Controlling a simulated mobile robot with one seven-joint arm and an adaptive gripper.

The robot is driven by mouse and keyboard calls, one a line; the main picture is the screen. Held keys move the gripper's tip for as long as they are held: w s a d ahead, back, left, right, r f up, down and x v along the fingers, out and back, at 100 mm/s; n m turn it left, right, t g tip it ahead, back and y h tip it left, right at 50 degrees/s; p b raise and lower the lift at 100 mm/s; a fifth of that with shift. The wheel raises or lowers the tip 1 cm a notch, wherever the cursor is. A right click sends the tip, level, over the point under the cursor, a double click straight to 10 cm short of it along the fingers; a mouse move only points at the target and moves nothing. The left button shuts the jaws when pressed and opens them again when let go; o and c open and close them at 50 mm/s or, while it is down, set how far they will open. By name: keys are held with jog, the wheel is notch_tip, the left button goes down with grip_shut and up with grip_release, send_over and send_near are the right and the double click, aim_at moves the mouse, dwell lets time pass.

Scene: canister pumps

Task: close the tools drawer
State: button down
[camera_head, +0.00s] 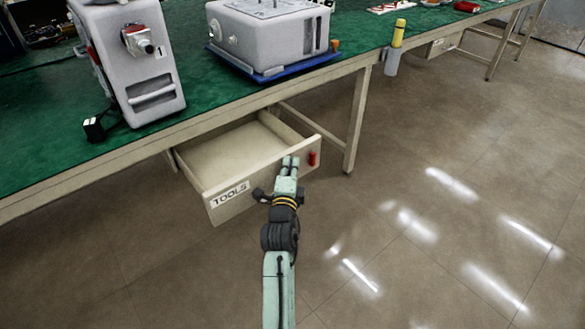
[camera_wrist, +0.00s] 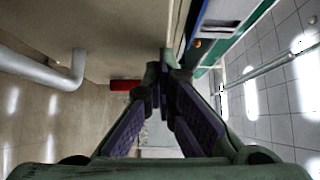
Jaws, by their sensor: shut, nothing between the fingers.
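The tools drawer (camera_head: 235,196) is a beige drawer under the green workbench, pulled out, with a "TOOLS" label on its front. Its inside, seen from above, looks empty. A red piece (camera_head: 312,158) is on the right part of its front; a red piece also shows in the wrist view (camera_wrist: 125,85). My gripper (camera_head: 290,161) is at the drawer front, between the label and the red piece. Its fingers are shut with nothing between them. I cannot tell whether the fingertips touch the front.
A grey pump unit (camera_head: 140,70) and a larger grey box on a blue tray (camera_head: 275,74) stand on the green bench (camera_head: 60,160). A bench leg (camera_head: 357,115) is right of the drawer. A yellow-topped bottle (camera_head: 398,34) sits at the bench edge. The floor to the right is clear.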

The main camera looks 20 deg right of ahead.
jog(key=w+a+b, duration=0.3)
jog(key=w+b, duration=0.5)
jog(key=w, duration=0.2)
jog(key=w+a+b, duration=0.4)
jog(key=w+b, duration=0.4)
jog(key=w, duration=0.2)
jog(key=shift+w+a+b, duration=0.25)
jog(key=shift+a+b, duration=0.05)
jog(key=shift+b, duration=0.05)
jog(key=shift+d+f, duration=0.1)
jog(key=shift+f, duration=0.05)
